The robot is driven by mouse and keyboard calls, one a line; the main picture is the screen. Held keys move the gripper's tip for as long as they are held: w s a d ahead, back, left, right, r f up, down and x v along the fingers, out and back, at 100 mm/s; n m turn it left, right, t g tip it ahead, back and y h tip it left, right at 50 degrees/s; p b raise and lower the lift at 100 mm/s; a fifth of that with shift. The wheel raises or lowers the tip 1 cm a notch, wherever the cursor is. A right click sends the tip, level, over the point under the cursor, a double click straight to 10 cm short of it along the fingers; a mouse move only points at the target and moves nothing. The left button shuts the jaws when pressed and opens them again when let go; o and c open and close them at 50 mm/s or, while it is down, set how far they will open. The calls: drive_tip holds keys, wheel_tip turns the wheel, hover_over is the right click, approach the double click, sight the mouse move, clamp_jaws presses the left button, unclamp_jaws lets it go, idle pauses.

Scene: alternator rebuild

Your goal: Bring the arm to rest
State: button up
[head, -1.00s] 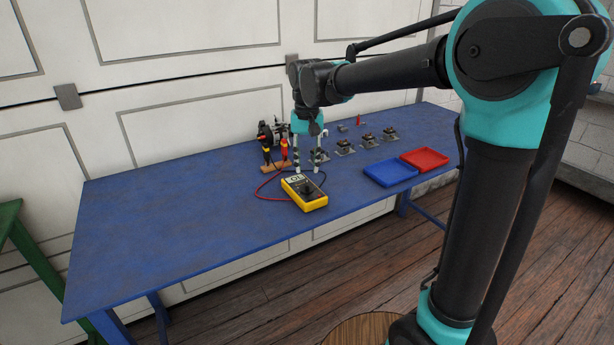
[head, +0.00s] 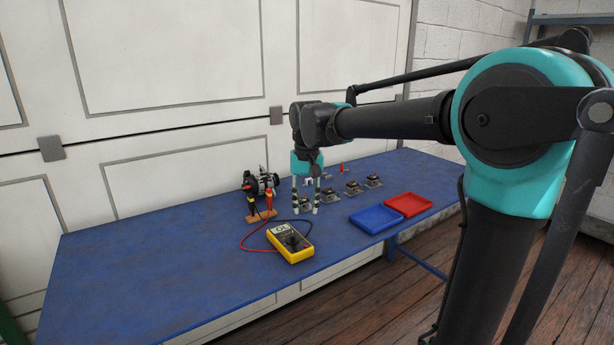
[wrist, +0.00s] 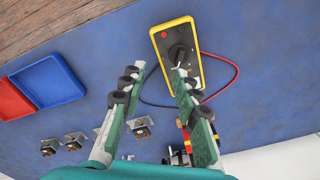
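My gripper (head: 306,196) points down over the blue workbench (head: 150,240), behind the yellow multimeter and in front of the small parts. The multimeter (head: 290,243) lies beyond the fingertips in the wrist view (wrist: 178,60). My arm is bent, with its forearm stretched out about level over the bench.
An alternator (head: 262,184) and probes on a wooden block (head: 262,215) stand left of my gripper. Several small metal parts (head: 352,187) sit to its right. A blue tray (head: 376,220) and a red tray (head: 408,206) lie at the right. The bench's left side is clear.

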drive_tip(key=s+d+f+t, duration=0.1)
drive_tip(key=s+d+f, duration=0.7)
drive_tip(key=d+f, duration=0.2)
drive_tip(key=s+d+f+m+t, duration=0.1)
drive_tip(key=s+d+f+t, duration=0.1)
drive_tip(key=s+d+f, duration=0.6)
drive_tip(key=d+f, duration=0.3)
drive_tip(key=d, duration=0.1)
drive_tip(key=shift+s+d+f+t, duration=0.3)
drive_tip(key=shift+s+d, duration=0.1)
drive_tip(key=shift+c, duration=0.2)
